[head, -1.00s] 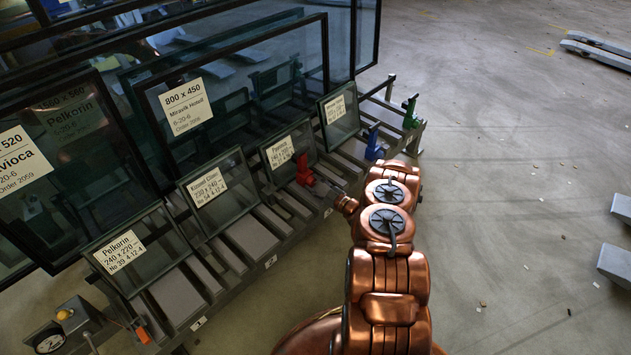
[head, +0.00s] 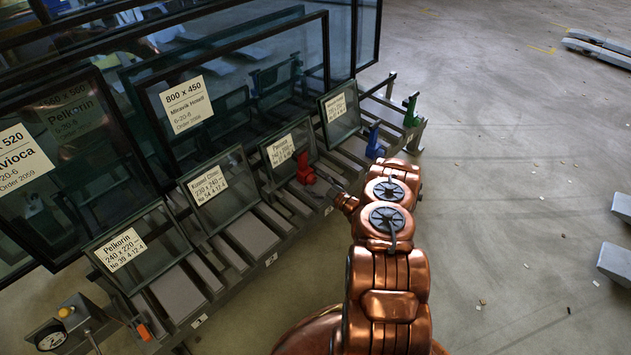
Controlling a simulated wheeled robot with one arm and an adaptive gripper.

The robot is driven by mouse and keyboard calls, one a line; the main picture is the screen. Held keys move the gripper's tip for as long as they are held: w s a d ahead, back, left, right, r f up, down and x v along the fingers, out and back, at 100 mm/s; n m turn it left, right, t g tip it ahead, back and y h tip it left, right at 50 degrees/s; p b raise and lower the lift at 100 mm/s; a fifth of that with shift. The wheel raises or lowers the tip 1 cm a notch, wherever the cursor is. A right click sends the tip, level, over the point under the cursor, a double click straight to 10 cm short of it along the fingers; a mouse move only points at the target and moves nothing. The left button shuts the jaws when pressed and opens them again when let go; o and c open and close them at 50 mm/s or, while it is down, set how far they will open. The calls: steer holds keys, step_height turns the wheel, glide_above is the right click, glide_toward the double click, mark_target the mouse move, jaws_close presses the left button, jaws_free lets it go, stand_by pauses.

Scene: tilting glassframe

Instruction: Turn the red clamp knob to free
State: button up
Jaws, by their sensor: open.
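The red clamp knob (head: 305,168) stands on the frame's front rail, beside the small glass pane labelled Pannool or similar (head: 287,150). My gripper (head: 325,180) is at the end of my copper arm, close to the right of the red knob. Its fingers are small and dark here and look spread. I cannot tell whether they touch the knob or reach around it. The knob's lower part is partly hidden near the fingers.
A blue knob (head: 375,142) and a green knob (head: 411,111) stand farther along the rail. Small panes such as the Pelkorin one (head: 137,250) lean in a row, with large panes behind. A gauge box (head: 62,322) is at lower left. The floor at right (head: 520,220) is mostly open.

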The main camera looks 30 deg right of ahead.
steer(key=shift+f+b, duration=0.2)
steer(key=shift+b, duration=0.2)
steer(key=shift+m+b, duration=0.4)
steer(key=shift+b, duration=0.05)
steer(key=m+b, duration=0.1)
steer(key=b, duration=0.1)
steer(key=shift+d+b, duration=0.1)
steer(key=shift+b, duration=0.3)
steer(key=m+b, duration=0.4)
steer(key=b, duration=0.3)
